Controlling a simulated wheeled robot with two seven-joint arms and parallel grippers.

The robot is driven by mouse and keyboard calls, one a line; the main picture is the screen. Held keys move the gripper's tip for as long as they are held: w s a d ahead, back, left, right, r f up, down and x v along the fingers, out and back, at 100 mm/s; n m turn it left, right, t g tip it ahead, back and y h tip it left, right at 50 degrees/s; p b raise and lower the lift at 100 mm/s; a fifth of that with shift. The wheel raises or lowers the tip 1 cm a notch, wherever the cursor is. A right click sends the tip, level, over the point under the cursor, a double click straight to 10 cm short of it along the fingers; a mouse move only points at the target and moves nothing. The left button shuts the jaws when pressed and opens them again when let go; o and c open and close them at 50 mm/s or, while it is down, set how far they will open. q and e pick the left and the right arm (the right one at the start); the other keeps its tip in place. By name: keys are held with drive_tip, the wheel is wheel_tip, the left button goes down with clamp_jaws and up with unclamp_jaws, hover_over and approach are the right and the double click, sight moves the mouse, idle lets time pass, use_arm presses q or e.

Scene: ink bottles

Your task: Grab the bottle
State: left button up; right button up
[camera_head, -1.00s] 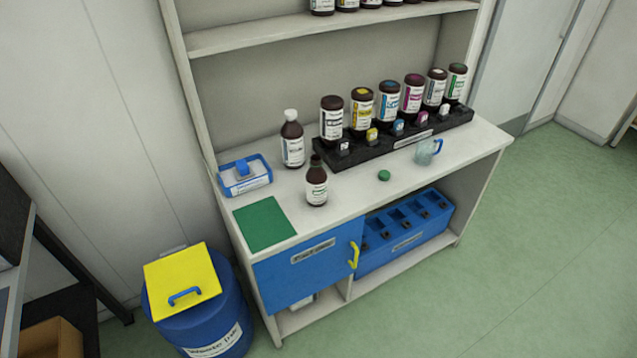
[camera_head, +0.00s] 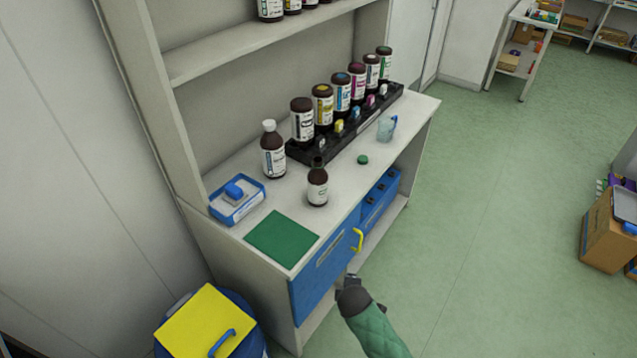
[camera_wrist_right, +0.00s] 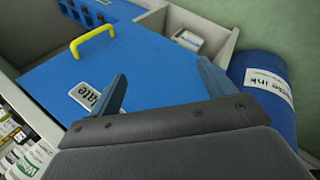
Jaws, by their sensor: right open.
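A small brown bottle (camera_head: 317,185) with a white label and dark neck stands upright near the front of the worktop. A taller brown bottle (camera_head: 273,155) with a white cap stands behind it to the left. A green cap (camera_head: 363,159) lies on the worktop to the right. My right gripper (camera_head: 351,280) is low in front of the cabinet, below the worktop and apart from both bottles. In the right wrist view its two fingers (camera_wrist_right: 165,90) are spread and empty, facing the blue cabinet door (camera_wrist_right: 100,70). My left gripper is out of view.
A black rack (camera_head: 345,130) holds several ink bottles at the back. A beaker (camera_head: 386,129), a blue tray (camera_head: 237,206) and a green mat (camera_head: 281,238) are on the worktop. A yellow handle (camera_head: 358,240) juts from the cabinet. A blue bin with a yellow lid (camera_head: 208,325) stands left.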

sight(318, 189)
drive_tip(key=w+a+r+n+t, duration=0.2)
drive_tip(key=w+a+r+n, duration=0.1)
drive_tip(key=w+r+n, duration=0.3)
drive_tip(key=w+a+r+n+t+p, duration=0.1)
drive_tip(key=w+a+r+n+t, duration=0.1)
drive_tip(key=w+r+n, duration=0.4)
drive_tip(key=w+a+r+n+t, duration=0.2)
drive_tip(key=w+a+r+n, duration=0.2)
drive_tip(key=w+r+n, duration=0.3)
wheel_tip(318, 189, up, 4)
drive_tip(key=shift+r+n+t, duration=0.1)
drive_tip(key=shift+n+t, duration=0.2)
drive_tip(key=shift+w, duration=0.3)
drive_tip(key=shift+p+x, duration=0.65)
drive_tip(key=shift+x, duration=0.45)
drive_tip(key=shift+w+a, duration=0.1)
drive_tip(key=shift+w, duration=0.1)
drive_tip(key=p+x, duration=0.2)
drive_tip(key=x, duration=0.1)
drive_tip(key=shift+w, duration=0.25)
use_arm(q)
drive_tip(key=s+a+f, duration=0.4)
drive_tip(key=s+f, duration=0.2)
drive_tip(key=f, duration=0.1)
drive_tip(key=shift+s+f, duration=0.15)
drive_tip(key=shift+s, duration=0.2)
use_arm(e)
drive_tip(key=shift+w+f, duration=0.4)
drive_tip(key=shift+w, duration=0.1)
drive_tip(key=shift+c, duration=0.2)
